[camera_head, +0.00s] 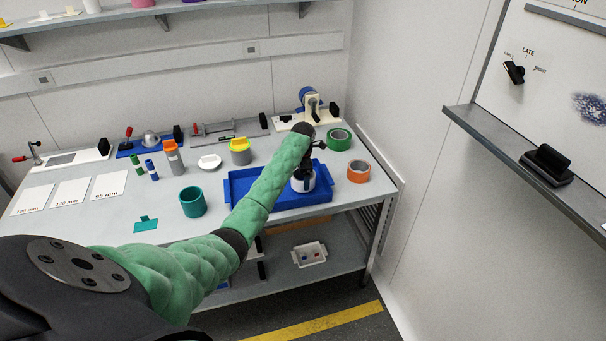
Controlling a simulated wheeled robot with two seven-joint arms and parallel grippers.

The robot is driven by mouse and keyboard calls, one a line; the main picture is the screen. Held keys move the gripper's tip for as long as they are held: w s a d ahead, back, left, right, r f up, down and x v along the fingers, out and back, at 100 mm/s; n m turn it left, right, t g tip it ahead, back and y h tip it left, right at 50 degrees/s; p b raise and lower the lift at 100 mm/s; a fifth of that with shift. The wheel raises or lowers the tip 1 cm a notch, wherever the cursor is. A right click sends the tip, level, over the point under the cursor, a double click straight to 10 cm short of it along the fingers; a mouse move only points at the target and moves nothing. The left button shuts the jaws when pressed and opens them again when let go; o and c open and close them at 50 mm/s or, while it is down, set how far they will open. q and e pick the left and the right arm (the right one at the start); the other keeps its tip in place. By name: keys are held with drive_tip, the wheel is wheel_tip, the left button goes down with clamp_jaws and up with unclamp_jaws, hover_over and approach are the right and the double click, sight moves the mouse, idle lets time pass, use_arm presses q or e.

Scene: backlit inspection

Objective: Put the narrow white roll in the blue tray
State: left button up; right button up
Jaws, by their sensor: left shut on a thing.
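The blue tray (240,188) lies near the front right of the grey bench. My left arm reaches across it, and my left gripper (304,176) points down over the tray's right part. It is shut on the narrow white roll (309,186), which is mostly hidden behind the dark fingers. The roll is inside the tray's outline; I cannot tell whether it touches the tray floor. My right gripper is not in view.
A green roll (338,139) and an orange roll (358,172) are right of the tray. Devices line the bench's back.

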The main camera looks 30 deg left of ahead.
use_arm(q)
drive_tip(key=shift+f, duration=0.3)
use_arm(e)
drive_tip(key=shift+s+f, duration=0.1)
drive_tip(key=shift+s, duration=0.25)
use_arm(q)
drive_tip(key=o, duration=0.8)
drive_tip(key=shift+f, duration=0.1)
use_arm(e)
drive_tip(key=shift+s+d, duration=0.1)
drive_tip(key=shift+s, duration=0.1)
use_arm(q)
drive_tip(key=shift+o, duration=0.2)
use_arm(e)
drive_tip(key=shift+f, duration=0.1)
